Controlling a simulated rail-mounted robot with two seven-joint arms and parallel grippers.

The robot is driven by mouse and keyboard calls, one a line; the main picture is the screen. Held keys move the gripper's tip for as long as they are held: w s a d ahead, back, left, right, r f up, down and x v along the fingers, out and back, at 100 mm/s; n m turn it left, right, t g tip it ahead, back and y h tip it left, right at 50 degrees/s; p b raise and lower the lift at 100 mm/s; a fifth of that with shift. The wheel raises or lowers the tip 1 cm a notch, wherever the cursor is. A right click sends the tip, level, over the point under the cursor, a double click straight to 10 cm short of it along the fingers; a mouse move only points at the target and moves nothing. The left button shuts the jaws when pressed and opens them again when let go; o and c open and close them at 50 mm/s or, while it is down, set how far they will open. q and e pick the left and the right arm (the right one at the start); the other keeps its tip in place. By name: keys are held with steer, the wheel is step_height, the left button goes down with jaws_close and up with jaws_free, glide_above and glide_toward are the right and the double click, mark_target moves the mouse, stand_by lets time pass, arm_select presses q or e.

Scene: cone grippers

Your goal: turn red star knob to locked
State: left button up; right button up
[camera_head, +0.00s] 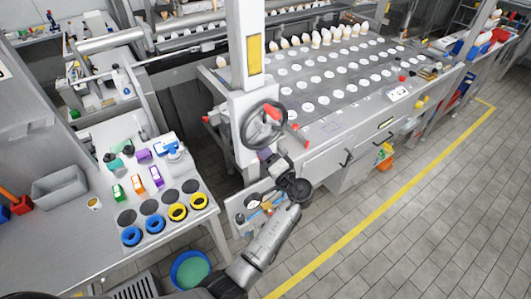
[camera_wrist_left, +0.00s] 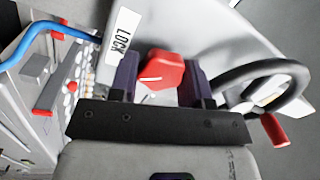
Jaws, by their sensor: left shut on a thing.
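In the left wrist view, the red star knob (camera_wrist_left: 162,70) sits between the two dark fingers of my left gripper (camera_wrist_left: 160,82), which is shut on it. A pale pointer line shows on the knob. A white label reading LOCK (camera_wrist_left: 122,37) is on the panel to the upper left of the knob. In the head view, my left gripper (camera_head: 268,157) reaches up from below to the front of the grey column, just under the handwheel. I cannot make out the knob there. My right gripper is not in view.
A dark handwheel (camera_head: 262,126) with a red handle (camera_head: 298,141) is close above the gripper; it also shows in the wrist view (camera_wrist_left: 250,72). A long machine bed (camera_head: 330,85) stands behind. A bench (camera_head: 60,240) with bottles and coloured rings is on the left. Floor is open at right.

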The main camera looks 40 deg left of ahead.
arm_select(q)
steer(key=m+t+p, duration=0.1)
steer(key=m+p, duration=0.2)
steer(key=m, duration=0.3)
stand_by(0.5)
steer(key=o, duration=0.9)
steer(key=shift+d, duration=0.1)
